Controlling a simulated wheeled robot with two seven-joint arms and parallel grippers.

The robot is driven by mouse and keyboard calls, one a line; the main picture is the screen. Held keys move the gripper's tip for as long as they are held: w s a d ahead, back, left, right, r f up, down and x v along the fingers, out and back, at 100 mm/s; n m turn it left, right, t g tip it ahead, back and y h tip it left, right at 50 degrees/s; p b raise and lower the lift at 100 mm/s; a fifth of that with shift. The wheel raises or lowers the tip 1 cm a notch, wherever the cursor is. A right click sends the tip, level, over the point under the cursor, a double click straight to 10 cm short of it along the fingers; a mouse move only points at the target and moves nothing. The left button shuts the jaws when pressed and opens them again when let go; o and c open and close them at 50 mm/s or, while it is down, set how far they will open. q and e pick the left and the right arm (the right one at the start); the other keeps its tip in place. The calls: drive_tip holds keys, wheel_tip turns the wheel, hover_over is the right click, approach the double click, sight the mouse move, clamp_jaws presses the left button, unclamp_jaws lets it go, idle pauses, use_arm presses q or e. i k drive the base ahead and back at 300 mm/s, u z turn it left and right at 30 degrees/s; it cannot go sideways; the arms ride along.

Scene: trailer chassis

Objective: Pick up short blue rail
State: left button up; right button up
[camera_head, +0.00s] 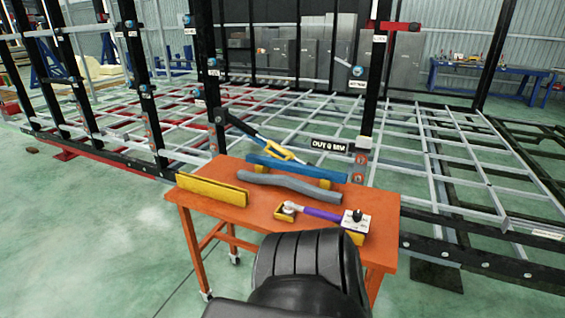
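A short blue rail (297,168) lies along the far edge of the orange table (205,216). It appears to rest on yellow blocks (259,168), one near each end. Neither of my grippers is in view. A black link of my own body rises from the bottom middle and hides the table's front edge. It is apart from the blue rail.
A grey curved bar (290,185) lies just in front of the rail. A yellow bar (212,190) is at the table's left, and a purple-handled tool (322,214) at front right. The trailer frame (440,165) stands close behind.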

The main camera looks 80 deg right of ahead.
sight(314, 172)
drive_tip(key=z, duration=0.45)
drive_tip(key=i, duration=1.6)
drive_tip(key=z, duration=1.85)
drive_tip(key=i, duration=0.9)
drive_tip(key=z, duration=1)
